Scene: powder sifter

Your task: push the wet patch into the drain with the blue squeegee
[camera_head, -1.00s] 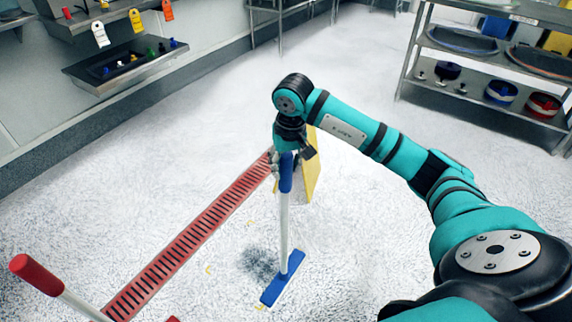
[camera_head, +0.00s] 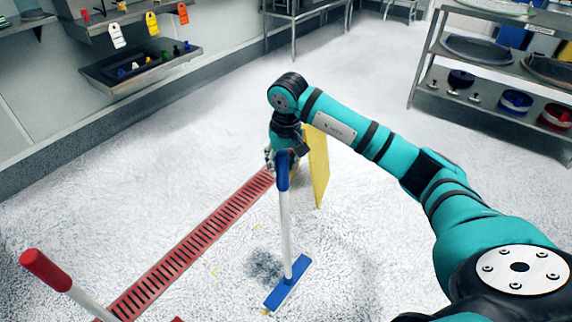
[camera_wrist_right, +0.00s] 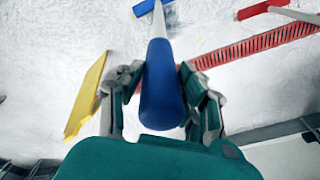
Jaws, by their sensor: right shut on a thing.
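The blue squeegee (camera_head: 286,225) stands nearly upright, its blue head (camera_head: 288,283) on the floor just right of the dark wet patch (camera_head: 264,266). My right gripper (camera_head: 285,160) is shut on its blue handle, which also shows large between the fingers in the right wrist view (camera_wrist_right: 161,85). The red drain grate (camera_head: 195,240) runs diagonally across the floor, left of the wet patch, with bare floor between them. In the right wrist view the drain (camera_wrist_right: 255,47) lies to the right of the handle. My left gripper is not in view.
A yellow board (camera_head: 318,170) stands behind my right gripper. A red-handled tool (camera_head: 48,272) is at the lower left by the drain. A metal shelf (camera_head: 500,70) stands at the upper right, and a wall tray (camera_head: 140,70) at the upper left. Small yellow marks surround the wet patch.

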